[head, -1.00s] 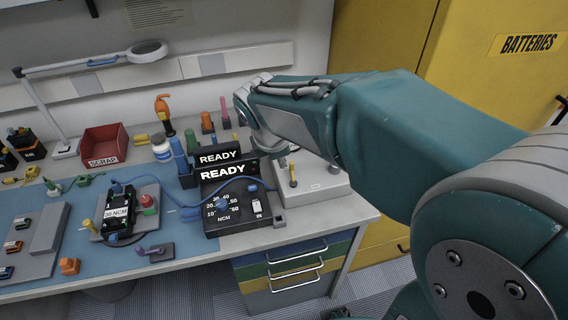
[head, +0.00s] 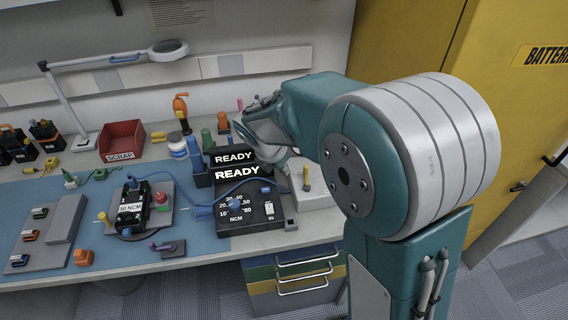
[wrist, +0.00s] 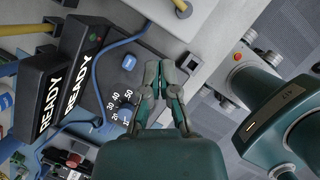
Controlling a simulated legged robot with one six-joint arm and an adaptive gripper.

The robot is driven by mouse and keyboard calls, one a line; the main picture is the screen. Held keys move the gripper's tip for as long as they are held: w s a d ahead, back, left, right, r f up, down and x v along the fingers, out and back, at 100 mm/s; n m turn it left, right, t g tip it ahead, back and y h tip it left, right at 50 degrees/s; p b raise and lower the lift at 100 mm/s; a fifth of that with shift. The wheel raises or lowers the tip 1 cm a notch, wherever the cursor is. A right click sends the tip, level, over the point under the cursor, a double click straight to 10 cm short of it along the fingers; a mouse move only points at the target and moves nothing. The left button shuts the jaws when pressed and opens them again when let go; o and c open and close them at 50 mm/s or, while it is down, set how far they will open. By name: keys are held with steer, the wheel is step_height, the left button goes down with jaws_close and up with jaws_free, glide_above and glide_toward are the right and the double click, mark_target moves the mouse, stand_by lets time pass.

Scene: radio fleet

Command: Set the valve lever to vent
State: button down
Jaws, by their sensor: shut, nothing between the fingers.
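No part reads clearly as "vent", so I cannot tell for sure which lever is the valve's. A yellow upright lever (head: 306,179) stands on a pale grey box (head: 312,203) at the bench's right end. A small purple-handled lever (head: 163,247) lies on a dark base at the bench's front edge. My gripper (wrist: 160,66) is shut and empty in the wrist view, over the right edge of the black READY unit (wrist: 105,75). In the head view my arm hides most of the gripper, behind and left of the yellow lever.
The black READY unit (head: 250,208) with its dial and blue cable stands left of the grey box. Yellow cabinets (head: 430,60) stand at right.

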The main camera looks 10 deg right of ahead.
mark_target(307, 178)
steer(key=x, duration=0.6)
steer(key=shift+d+f, duration=0.15)
steer(key=shift+f, duration=0.15)
steer(key=shift+w+d+r, duration=0.2)
steer(key=shift+w+d, duration=0.65)
steer(key=shift+d, duration=0.25)
steer(key=shift+w+d, duration=0.3)
steer(key=shift+d, duration=0.2)
